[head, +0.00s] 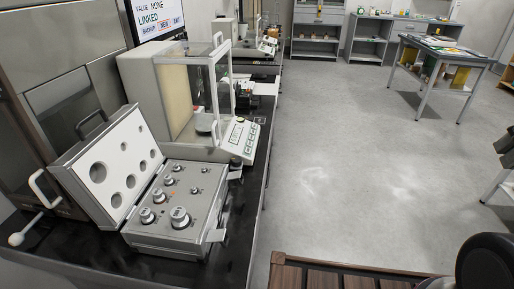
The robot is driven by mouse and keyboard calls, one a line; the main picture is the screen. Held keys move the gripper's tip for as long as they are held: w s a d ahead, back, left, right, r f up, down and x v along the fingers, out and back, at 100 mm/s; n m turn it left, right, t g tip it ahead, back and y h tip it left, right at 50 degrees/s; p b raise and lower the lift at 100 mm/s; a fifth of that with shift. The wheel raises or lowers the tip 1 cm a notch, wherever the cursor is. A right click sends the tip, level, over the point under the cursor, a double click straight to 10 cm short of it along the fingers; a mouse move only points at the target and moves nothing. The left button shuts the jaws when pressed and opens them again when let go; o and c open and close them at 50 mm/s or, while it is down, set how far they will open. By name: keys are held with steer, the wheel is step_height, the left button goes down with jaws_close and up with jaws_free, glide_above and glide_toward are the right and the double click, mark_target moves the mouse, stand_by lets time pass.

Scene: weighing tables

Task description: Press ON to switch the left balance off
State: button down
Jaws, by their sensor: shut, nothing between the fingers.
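The nearer balance (147,85) stands on the black bench in the head view, left of centre, with a glass draft shield and a round pan (204,124) inside. It is the leftmost balance in the picture. Its sloping key panel (240,138) faces the aisle at the right. The key labels, including ON, are too small to read, and I cannot tell whether its display is lit. A second balance (267,44) stands farther back along the bench. My gripper is not in view.
An open grey case of weights (165,236) stands on the bench in front of the nearer balance, its lid (108,160) raised. A screen (158,18) stands behind. A side table (445,46) is at the back right. The grey floor (345,150) between is clear.

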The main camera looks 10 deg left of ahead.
steer(key=w+a+f+n+g, duration=0.3)
steer(key=a+f, duration=0.2)
steer(key=m+t+y, duration=0.6)
steer(key=y, duration=0.3)
glide_above(248, 151)
steer(key=w+d, duration=0.2)
steer(key=d, duration=0.3)
step_height(248, 151, down, 9)
steer(key=shift+s+d+f, duration=0.1)
steer(key=shift+s+d, duration=0.05)
steer(key=shift+s, duration=0.1)
steer(key=shift+s+a+f, duration=0.1)
steer(key=shift+a+f, duration=0.4)
steer(key=shift+f, duration=0.9)
steer(key=shift+w+a+f, duration=0.1)
steer(key=shift+a+f, duration=0.4)
steer(key=shift+f, duration=0.85)
steer(key=shift+s+a+f, duration=0.1)
steer(key=shift+a+f, duration=0.4)
steer(key=shift+f, duration=0.9)
